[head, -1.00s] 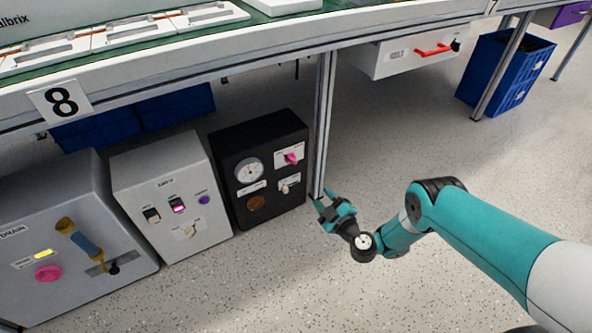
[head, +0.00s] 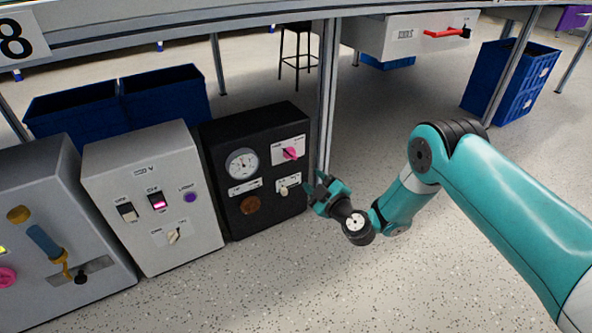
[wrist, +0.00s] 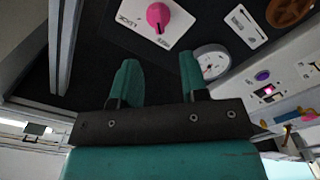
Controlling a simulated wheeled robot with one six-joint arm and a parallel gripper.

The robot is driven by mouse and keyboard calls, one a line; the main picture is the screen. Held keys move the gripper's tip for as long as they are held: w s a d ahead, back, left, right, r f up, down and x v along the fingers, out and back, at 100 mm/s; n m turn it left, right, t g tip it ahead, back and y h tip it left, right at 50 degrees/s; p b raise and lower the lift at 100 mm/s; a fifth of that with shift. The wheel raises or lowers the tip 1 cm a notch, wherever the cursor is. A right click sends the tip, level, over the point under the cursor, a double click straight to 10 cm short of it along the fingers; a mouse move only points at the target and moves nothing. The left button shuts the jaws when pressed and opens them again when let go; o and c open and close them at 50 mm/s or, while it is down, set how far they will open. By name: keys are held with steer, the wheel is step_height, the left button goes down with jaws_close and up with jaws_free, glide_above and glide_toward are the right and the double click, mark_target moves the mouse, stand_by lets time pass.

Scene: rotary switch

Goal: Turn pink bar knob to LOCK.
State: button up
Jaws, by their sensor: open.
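The pink bar knob (head: 291,153) sits on a white plate at the upper right of the black box's front face (head: 228,215). The LOCK label (wrist: 129,21) is on the plate to the lower left of the knob there. My gripper (head: 320,185) is open and empty, near the box's right edge, below and right of the knob. In the wrist view its two fingers (wrist: 159,70) stand apart, short of the knob and not touching it.
A cream knob (head: 286,188) sits below the pink one. A gauge (head: 242,164) and a brown round knob (head: 250,205) are to the left. A table leg (head: 328,100) stands close beside the box's right side. A grey panel (head: 150,235) is left. The floor in front is clear.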

mark_target(294, 157)
steer(key=b+x, duration=0.3)
steer(key=x, duration=0.7)
steer(key=shift+b, duration=0.4)
steer(key=shift+w+a+r, duration=0.15)
steer(key=shift+w+a, duration=0.05)
steer(key=shift+w, duration=0.15)
steer(key=shift+c, duration=0.4)
jaws_close()
